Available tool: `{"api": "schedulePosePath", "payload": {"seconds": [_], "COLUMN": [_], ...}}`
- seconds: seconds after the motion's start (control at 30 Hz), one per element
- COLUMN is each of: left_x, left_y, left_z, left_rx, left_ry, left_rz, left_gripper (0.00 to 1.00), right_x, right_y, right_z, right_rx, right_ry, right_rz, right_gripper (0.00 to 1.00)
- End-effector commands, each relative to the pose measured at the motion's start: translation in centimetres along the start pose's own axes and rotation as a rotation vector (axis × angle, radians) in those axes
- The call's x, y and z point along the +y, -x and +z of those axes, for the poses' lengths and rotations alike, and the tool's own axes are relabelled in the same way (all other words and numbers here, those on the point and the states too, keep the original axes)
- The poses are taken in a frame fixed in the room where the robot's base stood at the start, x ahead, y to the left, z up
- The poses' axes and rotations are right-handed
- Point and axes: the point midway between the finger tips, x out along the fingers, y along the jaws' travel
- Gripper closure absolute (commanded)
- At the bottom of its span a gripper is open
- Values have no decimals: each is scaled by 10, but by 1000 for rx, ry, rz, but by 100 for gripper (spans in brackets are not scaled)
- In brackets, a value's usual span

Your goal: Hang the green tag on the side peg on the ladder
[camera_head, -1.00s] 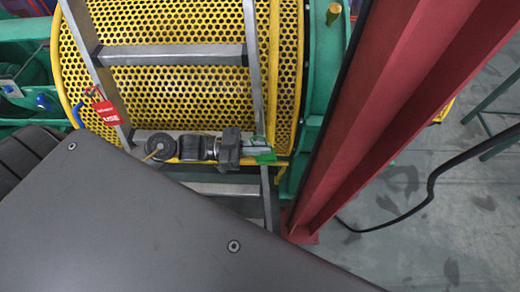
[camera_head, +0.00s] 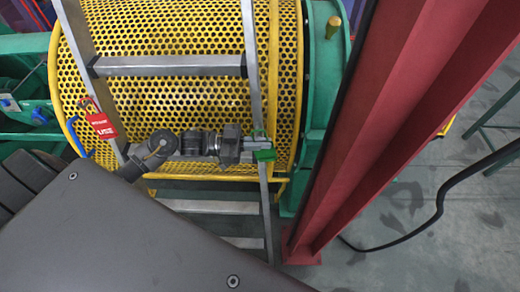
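The green tag (camera_head: 264,156) hangs at the fingertips of my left gripper (camera_head: 258,145), beside the right rail of the metal ladder (camera_head: 170,66). The gripper appears shut on the tag's upper part. The wrist and forearm run left from it, across the front of the ladder between its rails. Part of the tag's loop shows as a small upright shape above the fingers. I cannot make out the side peg; the gripper and tag cover that part of the right rail. My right gripper is not in view.
A red tag (camera_head: 102,125) hangs at the ladder's left rail. A yellow perforated guard (camera_head: 170,28) stands behind the ladder. A red steel column (camera_head: 375,130) rises close to the right of the green frame (camera_head: 318,110). A black cable (camera_head: 440,200) crosses the floor at the right.

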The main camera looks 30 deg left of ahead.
Motion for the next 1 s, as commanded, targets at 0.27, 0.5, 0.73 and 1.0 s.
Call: {"api": "schedulePosePath", "payload": {"seconds": [0.27, 0.5, 0.73, 1.0], "left_x": [-16, -23, -25, -26], "left_y": [1, 1, 2, 2], "left_z": [8, 16, 20, 20], "left_rx": [0, -1, -2, -2], "left_ry": [-2, -2, -3, -4], "left_rz": [-1, -2, -4, -5], "left_gripper": [100, 100, 100, 100], "right_x": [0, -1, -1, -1], "right_y": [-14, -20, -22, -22], "right_z": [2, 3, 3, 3], "right_rx": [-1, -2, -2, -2], "right_ry": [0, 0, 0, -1], "right_rz": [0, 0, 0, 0], "right_gripper": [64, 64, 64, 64]}}
